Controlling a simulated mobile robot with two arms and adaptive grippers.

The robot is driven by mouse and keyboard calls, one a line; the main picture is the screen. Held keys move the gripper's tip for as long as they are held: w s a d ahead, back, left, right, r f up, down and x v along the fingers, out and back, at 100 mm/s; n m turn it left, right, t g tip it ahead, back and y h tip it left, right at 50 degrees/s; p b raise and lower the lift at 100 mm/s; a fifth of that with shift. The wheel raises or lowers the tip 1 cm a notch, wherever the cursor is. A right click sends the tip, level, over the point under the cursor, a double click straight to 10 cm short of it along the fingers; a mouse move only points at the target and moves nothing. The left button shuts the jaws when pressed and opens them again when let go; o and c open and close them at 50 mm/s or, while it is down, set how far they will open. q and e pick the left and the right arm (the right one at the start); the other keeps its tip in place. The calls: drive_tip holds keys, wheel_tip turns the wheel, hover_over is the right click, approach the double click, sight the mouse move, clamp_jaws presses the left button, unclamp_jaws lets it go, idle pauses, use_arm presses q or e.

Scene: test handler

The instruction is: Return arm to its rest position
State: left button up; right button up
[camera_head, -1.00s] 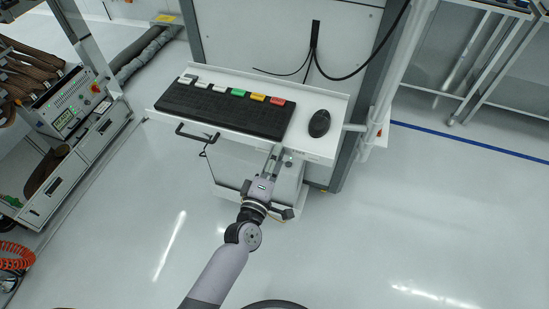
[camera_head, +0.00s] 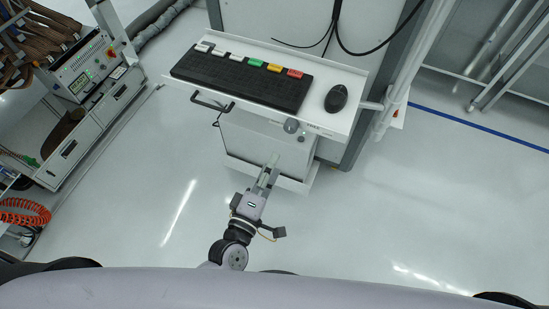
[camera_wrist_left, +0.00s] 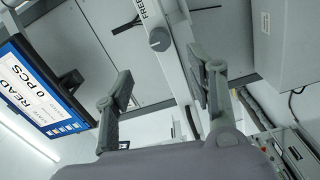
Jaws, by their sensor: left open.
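My left gripper (camera_head: 267,170) is below the front edge of the white shelf (camera_head: 340,122), in front of the cabinet under it, and holds nothing. In the left wrist view its two fingers (camera_wrist_left: 160,95) stand wide apart with nothing between them. Part of my left arm is hidden by a pale curved part of my own body along the bottom of the head view. My right gripper is not in view.
The shelf bears a black keyboard (camera_head: 242,82) with coloured keys and a black mouse (camera_head: 336,98). A dark handle (camera_head: 212,102) juts from its front. An equipment rack (camera_head: 88,115) and an orange coiled hose (camera_head: 22,212) are at left. The floor at right (camera_head: 430,200) is clear.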

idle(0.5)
use_arm(q)
drive_tip(key=s+a+f+m+g+y, duration=0.1)
drive_tip(key=s+a+f+m+g, duration=0.15)
drive_tip(key=f, duration=0.75)
drive_tip(key=s+a+f+m+g, duration=0.2)
drive_tip(key=s+f+m+g, duration=0.15)
drive_tip(key=f, duration=0.65)
drive_tip(key=s+a+f+m+g+y, duration=0.1)
drive_tip(key=s+a+f+m+g, duration=0.15)
drive_tip(key=f, duration=0.75)
drive_tip(key=s+a+f+m+g+y, duration=0.1)
drive_tip(key=s+a+f, duration=0.3)
drive_tip(key=s, duration=0.4)
drive_tip(key=s+a+f+m+g+y, duration=0.1)
drive_tip(key=s+a+f+m+g, duration=0.2)
drive_tip(key=s+f, duration=0.3)
drive_tip(key=s+a+f+m+g+y, duration=0.1)
drive_tip(key=s+a+f, duration=0.4)
drive_tip(key=s, duration=0.5)
drive_tip(key=m+g, duration=0.1)
drive_tip(key=g, duration=0.1)
drive_tip(key=shift+s+a+f+m+g+y, duration=0.2)
drive_tip(key=shift+s+f+m+g+y, duration=0.1)
drive_tip(key=shift+m+g, duration=0.05)
